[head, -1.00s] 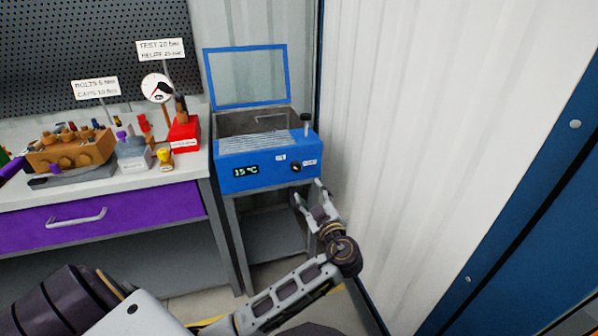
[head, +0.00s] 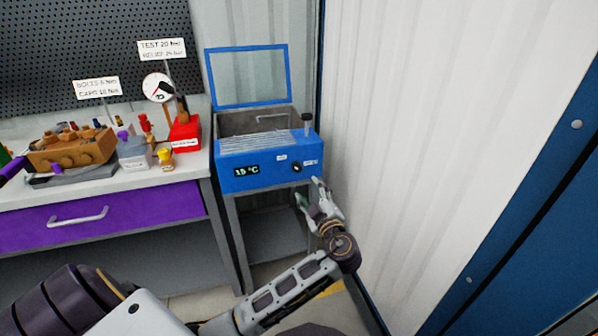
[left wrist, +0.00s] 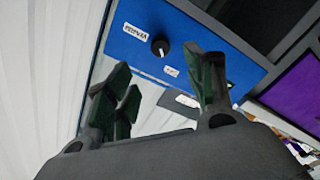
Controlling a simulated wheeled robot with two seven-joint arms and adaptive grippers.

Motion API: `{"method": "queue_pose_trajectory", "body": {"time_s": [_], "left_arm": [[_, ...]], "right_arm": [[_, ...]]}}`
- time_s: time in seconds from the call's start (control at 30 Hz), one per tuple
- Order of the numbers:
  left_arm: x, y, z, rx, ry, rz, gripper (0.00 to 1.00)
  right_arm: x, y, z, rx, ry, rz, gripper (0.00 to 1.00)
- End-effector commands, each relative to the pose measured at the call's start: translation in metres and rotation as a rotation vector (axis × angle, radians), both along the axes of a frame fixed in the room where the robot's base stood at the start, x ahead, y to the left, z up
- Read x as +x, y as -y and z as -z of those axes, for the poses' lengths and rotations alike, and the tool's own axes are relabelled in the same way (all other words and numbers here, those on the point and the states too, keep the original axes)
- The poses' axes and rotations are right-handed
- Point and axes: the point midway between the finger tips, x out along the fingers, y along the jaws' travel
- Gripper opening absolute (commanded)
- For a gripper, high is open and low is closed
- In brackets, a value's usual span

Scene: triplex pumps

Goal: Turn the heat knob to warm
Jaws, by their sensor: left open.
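The heat knob (head: 297,167) is a small black dial on the right of the blue front panel of a heated bath (head: 267,163). In the left wrist view the knob (left wrist: 160,45) shows a light pointer mark, with a small white label on either side. The labels are too blurred to read surely. My left gripper (head: 310,190) is open and empty, just below and right of the knob and apart from it. In the left wrist view its two fingers (left wrist: 160,90) stand wide apart, with the knob beyond them. My right gripper is not seen.
A pale corrugated wall (head: 400,130) is close on the right. A bench with a purple drawer (head: 100,218) stands left, bearing a pump, a gauge (head: 158,88) and red and grey boxes.

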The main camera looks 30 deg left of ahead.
Motion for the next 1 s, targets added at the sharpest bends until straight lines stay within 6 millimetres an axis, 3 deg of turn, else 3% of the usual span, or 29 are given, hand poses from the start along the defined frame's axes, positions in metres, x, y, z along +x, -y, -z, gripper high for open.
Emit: {"method": "queue_pose_trajectory", "body": {"time_s": [1.0], "left_arm": [[0.078, -0.092, 0.000, 0.002, -0.001, -0.001, 0.54]], "right_arm": [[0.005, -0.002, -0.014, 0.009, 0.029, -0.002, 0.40]]}}
